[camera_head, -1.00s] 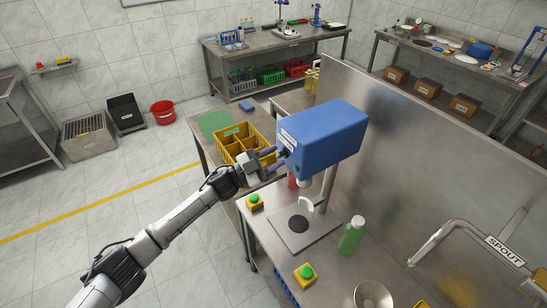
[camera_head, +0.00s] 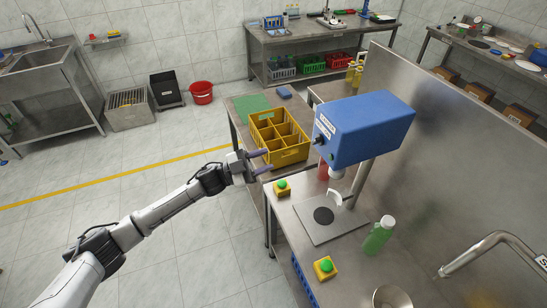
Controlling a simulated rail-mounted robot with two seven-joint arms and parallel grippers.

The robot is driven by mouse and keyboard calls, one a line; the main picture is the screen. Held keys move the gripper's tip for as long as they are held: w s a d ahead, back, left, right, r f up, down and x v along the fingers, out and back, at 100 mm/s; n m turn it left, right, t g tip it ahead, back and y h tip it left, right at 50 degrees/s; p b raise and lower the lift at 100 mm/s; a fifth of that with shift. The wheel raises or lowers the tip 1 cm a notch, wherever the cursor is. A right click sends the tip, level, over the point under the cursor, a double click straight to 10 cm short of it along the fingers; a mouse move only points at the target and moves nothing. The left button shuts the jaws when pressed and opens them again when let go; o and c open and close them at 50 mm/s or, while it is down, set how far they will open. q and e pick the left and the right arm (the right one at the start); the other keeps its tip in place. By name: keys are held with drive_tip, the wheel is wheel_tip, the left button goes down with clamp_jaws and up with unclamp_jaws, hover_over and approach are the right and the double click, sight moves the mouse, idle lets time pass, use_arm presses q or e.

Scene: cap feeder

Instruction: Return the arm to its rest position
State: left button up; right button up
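My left gripper (camera_head: 262,161) reaches in from the lower left, in front of the yellow divided crate and to the left of the blue cap feeder machine (camera_head: 365,128). Its two purple-grey fingers are spread apart with nothing between them. A clear gap separates the fingers from the blue machine. A dark round knob (camera_head: 319,139) shows on the machine's left face. Below the machine is a grey base plate (camera_head: 335,234) with a dark disc (camera_head: 323,215) and a white curved piece (camera_head: 337,198). My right gripper is not in view.
The yellow crate (camera_head: 284,154) stands on a side table behind the gripper. Yellow boxes with green buttons (camera_head: 282,187) (camera_head: 325,267) and a green bottle (camera_head: 378,236) stand on the steel bench. A metal partition (camera_head: 455,140) rises at the right. The floor at left is open.

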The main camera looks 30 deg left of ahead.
use_arm(q)
drive_tip(key=shift+s+a+f, duration=0.1)
drive_tip(key=shift+s+a, duration=0.05)
drive_tip(key=shift+a, duration=0.05)
idle(0.5)
drive_tip(key=w+a+f+n+t+y, duration=0.25)
drive_tip(key=w+a+n+y, duration=0.35)
drive_tip(key=y, duration=1)
drive_tip(key=s+d+f+n+g, duration=0.2)
drive_tip(key=s+d+g, duration=0.15)
drive_tip(key=s, duration=0.55)
drive_tip(key=s+d+f+n+g+y, duration=0.15)
drive_tip(key=s+d, duration=0.25)
drive_tip(key=s, duration=0.4)
drive_tip(key=s+d+f+n+g, duration=0.3)
drive_tip(key=s+d, duration=0.1)
drive_tip(key=s, duration=0.5)
drive_tip(key=s+d+f+n+g+h, duration=0.1)
drive_tip(key=s+d+f+g, duration=0.15)
drive_tip(key=s+f, duration=0.5)
drive_tip(key=s+d+f+n+g, duration=0.1)
drive_tip(key=s+f+g, duration=0.3)
drive_tip(key=s, duration=0.7)
wheel_tip(320, 180, up, 20)
drive_tip(key=t+p, duration=0.1)
drive_tip(key=p, duration=1.9)
drive_tip(key=shift+w+a+f, duration=0.15)
drive_tip(key=shift+w+a, duration=0.1)
drive_tip(key=shift+w, duration=0.05)
